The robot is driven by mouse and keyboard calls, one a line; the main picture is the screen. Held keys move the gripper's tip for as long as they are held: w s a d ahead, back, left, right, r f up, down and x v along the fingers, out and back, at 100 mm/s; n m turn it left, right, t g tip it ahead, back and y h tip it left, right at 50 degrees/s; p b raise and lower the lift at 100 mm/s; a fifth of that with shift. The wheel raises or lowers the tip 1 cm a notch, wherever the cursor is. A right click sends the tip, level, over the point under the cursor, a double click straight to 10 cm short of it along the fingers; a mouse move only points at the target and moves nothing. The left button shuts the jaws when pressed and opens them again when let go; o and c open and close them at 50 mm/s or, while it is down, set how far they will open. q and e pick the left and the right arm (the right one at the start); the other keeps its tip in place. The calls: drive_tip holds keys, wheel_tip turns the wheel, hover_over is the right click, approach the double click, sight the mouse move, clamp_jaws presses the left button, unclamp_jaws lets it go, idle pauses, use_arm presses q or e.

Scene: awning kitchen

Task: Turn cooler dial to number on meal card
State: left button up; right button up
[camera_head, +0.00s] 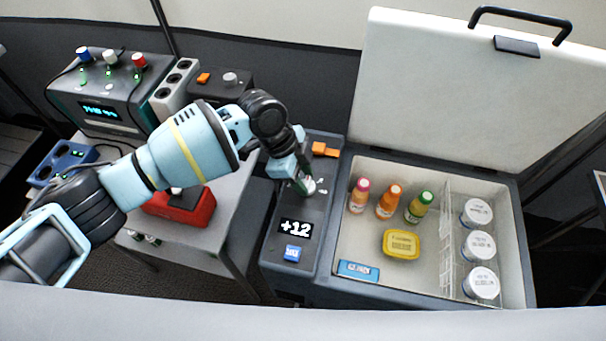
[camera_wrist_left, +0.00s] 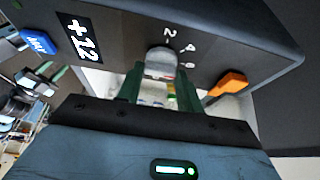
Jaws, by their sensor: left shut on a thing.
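The open cooler (camera_head: 334,215) stands at the right, with a dark control panel along its left side. The grey-white dial (camera_head: 309,185) sits on this panel, partly hidden by my left gripper (camera_head: 302,181). In the left wrist view the dial (camera_wrist_left: 161,61) is between the two green fingers of my left gripper (camera_wrist_left: 160,82), which is shut on it. Small white numbers, including 2 and 4, are printed beside the dial. A display (camera_head: 295,228) on the panel reads +12. I cannot make out a meal card. My right gripper is not in view.
An orange switch (camera_head: 325,149) and a blue button (camera_head: 293,253) flank the dial on the panel. The cooler holds bottles, a yellow tub (camera_head: 401,244), a blue pack (camera_head: 358,271) and white-lidded jars (camera_head: 477,212). A red device (camera_head: 183,207) lies under my left arm.

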use_arm(q)
drive_tip(key=shift+r+n+p, duration=0.2)
drive_tip(key=shift+n+p, duration=0.4)
drive_tip(key=shift+p, duration=0.35)
drive_tip(key=n+t+p, duration=0.1)
drive_tip(key=n+p, duration=0.1)
drive_tip(key=n+t+p, duration=0.1)
drive_tip(key=n+p, duration=0.1)
drive_tip(key=p, duration=0.1)
drive_tip(key=shift+s+r+n, duration=0.15)
drive_tip(key=shift+n, duration=0.15)
drive_tip(key=shift+n+t+p, duration=0.5)
drive_tip(key=shift+n+p, duration=0.2)
drive_tip(key=shift+n, duration=0.3)
drive_tip(key=shift+s+f+n+y+p, duration=0.1)
drive_tip(key=shift+f+n+y+p, duration=0.25)
drive_tip(key=shift+n, duration=0.25)
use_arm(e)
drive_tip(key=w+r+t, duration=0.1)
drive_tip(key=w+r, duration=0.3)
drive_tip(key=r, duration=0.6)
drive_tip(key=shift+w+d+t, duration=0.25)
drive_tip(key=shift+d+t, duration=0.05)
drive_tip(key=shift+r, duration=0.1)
use_arm(q)
drive_tip(key=o, duration=0.9)
drive_tip(key=shift+o, duration=0.4)
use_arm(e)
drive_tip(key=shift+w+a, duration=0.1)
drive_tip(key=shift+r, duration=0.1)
